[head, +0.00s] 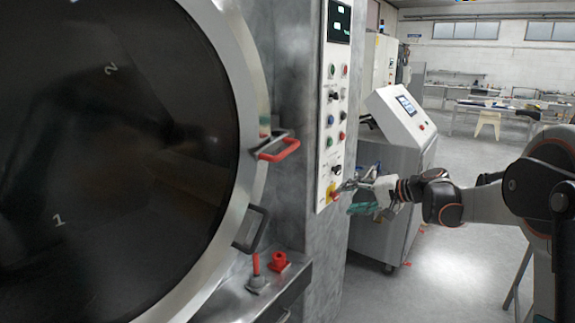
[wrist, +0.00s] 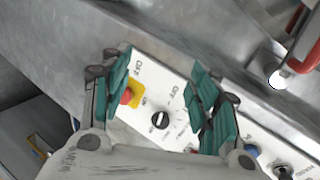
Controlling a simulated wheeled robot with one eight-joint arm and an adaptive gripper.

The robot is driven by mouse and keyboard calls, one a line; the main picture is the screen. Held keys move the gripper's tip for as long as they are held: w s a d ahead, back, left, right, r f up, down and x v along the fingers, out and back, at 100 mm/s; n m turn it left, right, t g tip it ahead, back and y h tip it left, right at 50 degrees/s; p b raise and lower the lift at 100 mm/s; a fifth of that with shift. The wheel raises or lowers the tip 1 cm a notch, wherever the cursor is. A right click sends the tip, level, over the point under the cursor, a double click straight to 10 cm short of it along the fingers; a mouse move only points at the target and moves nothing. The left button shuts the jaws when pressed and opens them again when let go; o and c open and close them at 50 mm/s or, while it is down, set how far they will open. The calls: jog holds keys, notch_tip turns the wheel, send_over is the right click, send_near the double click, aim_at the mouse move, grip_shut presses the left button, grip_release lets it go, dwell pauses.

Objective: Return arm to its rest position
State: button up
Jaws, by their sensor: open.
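My gripper (head: 355,198) is at the end of my arm, which reaches in from the right in the head view. It is at the lower part of the white control panel (head: 325,175). In the wrist view my gripper (wrist: 165,105) is open, its green-padded fingers spread apart with nothing held between them. The panel (wrist: 150,85) shows between and behind the fingers. A black rotary knob (wrist: 159,120) lies between the fingers. A red button on a yellow plate (wrist: 131,95) is beside the left finger and partly covered by it. I cannot tell whether they touch.
The large round washer door (head: 110,150) fills the left, with a red handle (head: 279,149) standing out. A red fitting (head: 278,261) sits on the ledge below. A grey cabinet with a screen (head: 400,115) stands behind my gripper. Open floor (head: 470,260) lies below my arm.

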jog(key=s+a+r+n+g+h, duration=0.1)
jog(key=s+a+h, duration=0.15)
jog(key=s, duration=0.85)
jog(key=s+a+r+n+g+h, duration=0.1)
jog(key=s+a+h, duration=0.15)
jog(key=s, duration=0.95)
jog(key=s+d+f+n+h, duration=0.1)
jog(key=s+d+f+h, duration=0.1)
jog(key=s, duration=0.8)
jog(key=s+d+f+n+t+h, duration=0.1)
jog(key=s+f, duration=0.4)
jog(key=s, duration=0.5)
jog(key=d+n+h, duration=0.1)
jog(key=d+h, duration=0.1)
jog(key=shift+d+f, duration=0.15)
jog(key=shift+d, duration=0.2)
